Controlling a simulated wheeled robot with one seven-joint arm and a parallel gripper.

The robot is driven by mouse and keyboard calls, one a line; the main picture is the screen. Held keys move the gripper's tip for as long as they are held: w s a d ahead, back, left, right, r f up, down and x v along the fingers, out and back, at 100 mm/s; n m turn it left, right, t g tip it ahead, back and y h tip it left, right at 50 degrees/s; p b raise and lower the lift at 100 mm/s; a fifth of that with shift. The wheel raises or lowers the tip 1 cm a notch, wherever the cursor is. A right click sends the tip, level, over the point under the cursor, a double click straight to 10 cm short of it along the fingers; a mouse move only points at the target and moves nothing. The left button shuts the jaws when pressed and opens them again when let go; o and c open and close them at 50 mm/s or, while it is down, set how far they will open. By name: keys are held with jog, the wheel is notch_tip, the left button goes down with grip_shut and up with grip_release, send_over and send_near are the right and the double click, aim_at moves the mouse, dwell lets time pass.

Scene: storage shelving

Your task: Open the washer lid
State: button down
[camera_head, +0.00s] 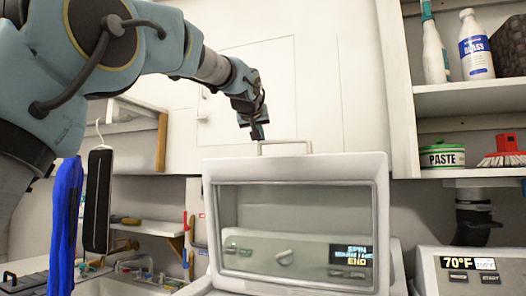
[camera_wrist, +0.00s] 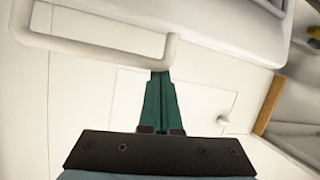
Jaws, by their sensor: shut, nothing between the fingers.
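The washer lid (camera_head: 297,166) is a white frame with a clear window. It stands raised and close to upright, facing me, and the washer's control panel (camera_head: 290,258) shows through the window. A thin bar handle (camera_head: 284,142) stands on the lid's top edge. My gripper (camera_head: 258,133) points down at the left end of this handle, with its fingers shut and empty. In the wrist view the shut green fingers (camera_wrist: 160,95) reach up to the handle (camera_wrist: 95,47), and their tips overlap its corner. I cannot tell whether they touch it.
An open shelf at the right holds a glass cleaner bottle (camera_head: 476,45), a paste tin (camera_head: 442,156) and a red brush (camera_head: 504,150). A second machine (camera_head: 470,270) stands at lower right. A blue cloth (camera_head: 67,220) and black hanging item (camera_head: 98,200) are at left.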

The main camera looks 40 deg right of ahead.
jog(key=shift+t+h, duration=0.3)
jog(key=s+a+b, duration=0.1)
jog(key=b, duration=0.1)
jog(key=a+f+b, duration=0.1)
jog(key=b, duration=0.1)
jog(key=s+a+f+b, duration=0.1)
jog(key=a+b, duration=0.1)
jog(key=shift+s+b, duration=0.3)
notch_tip(320, 180, up, 3)
jog(key=w+d+p, duration=0.2)
jog(key=w+p, duration=0.1)
jog(key=p, duration=0.1)
jog(key=b+v, duration=0.3)
jog(key=v, duration=0.7)
jog(key=shift+s+b, duration=0.2)
jog(key=shift+b, duration=0.15)
jog(key=shift+a, duration=0.1)
